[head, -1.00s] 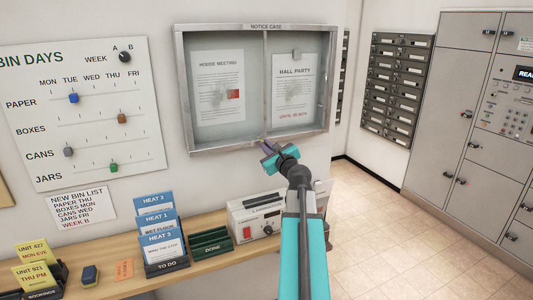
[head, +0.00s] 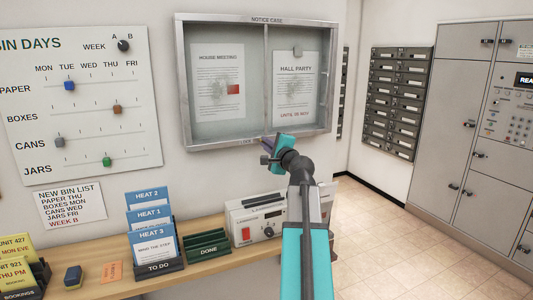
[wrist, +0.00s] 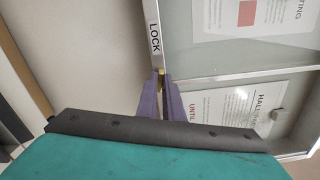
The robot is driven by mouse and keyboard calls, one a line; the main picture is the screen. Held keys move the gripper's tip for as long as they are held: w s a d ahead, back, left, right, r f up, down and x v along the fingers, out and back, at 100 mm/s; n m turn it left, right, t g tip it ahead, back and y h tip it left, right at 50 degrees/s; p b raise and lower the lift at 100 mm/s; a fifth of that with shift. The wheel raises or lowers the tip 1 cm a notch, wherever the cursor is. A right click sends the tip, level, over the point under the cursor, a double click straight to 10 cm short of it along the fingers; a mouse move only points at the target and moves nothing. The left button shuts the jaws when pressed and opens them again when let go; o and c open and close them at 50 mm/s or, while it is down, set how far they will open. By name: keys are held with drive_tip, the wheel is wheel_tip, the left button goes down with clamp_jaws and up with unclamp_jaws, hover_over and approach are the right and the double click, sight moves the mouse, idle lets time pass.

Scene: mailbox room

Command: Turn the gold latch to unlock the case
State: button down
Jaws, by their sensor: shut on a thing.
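The notice case (head: 255,19) hangs on the wall, a grey metal frame with glass doors that look closed. The gold latch (wrist: 160,72) sits at its bottom edge beside the word LOCK, and only a small part of it shows in the wrist view. My gripper (head: 266,144) is at the lower middle of the case, and its purple fingers also show in the wrist view (wrist: 160,85). The fingers are shut on the latch, one on each side. They cover most of it, so I cannot tell its angle.
A wooden shelf (head: 120,288) below holds a white control box (head: 255,215), a blue card holder (head: 150,230) and a green DONE tray (head: 208,243). A bin board (head: 85,130) hangs left. Lockers (head: 460,120) and clear floor lie right.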

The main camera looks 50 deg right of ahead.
drive_tip(key=shift+f+n+b, duration=0.1)
drive_tip(key=shift+n+b, duration=1.4)
drive_tip(key=shift+n, duration=0.1)
drive_tip(key=c, duration=1.9)
unclamp_jaws()
drive_tip(key=shift+a, duration=0.1)
drive_tip(key=b+v, duration=0.1)
drive_tip(key=v, duration=1.2)
drive_tip(key=shift+s, duration=0.4)
drive_tip(key=shift+a, duration=0.1)
